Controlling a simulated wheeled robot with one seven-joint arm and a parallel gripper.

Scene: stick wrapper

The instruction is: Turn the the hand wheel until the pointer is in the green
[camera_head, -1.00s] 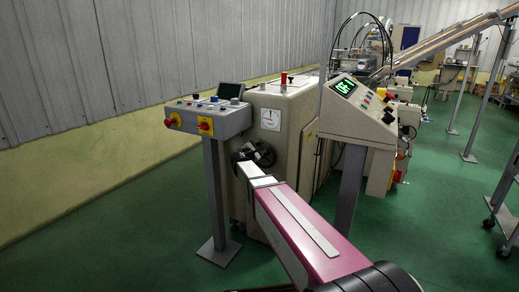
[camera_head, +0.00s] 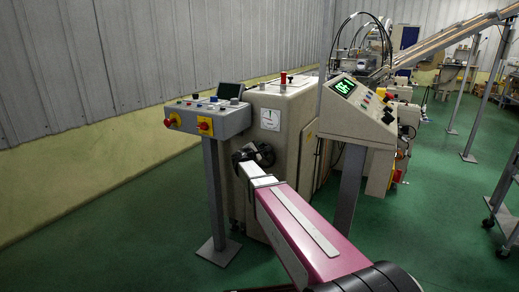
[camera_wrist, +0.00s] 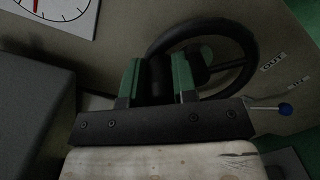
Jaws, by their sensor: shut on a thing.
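The black hand wheel (camera_head: 267,153) is on the front of the beige machine, below a round gauge (camera_head: 270,119) on a white plate. In the wrist view the wheel's dark rim (camera_wrist: 207,28) curves behind and right of my gripper (camera_wrist: 157,76). Its two green-padded fingers are shut on a dark part of the hand wheel; the exact grip is shadowed. In the head view my gripper (camera_head: 243,156) is at the wheel's left side. The gauge's lower part (camera_wrist: 57,12) shows in the wrist view with red marks; the pointer's exact reading is too small to tell.
A control box (camera_head: 209,117) with red-and-yellow switches stands on a post left of the wheel. A sloped console (camera_head: 346,115) with a green display stands on the right. A blue-tipped lever (camera_wrist: 285,109) is right of my gripper. Open green floor lies at left.

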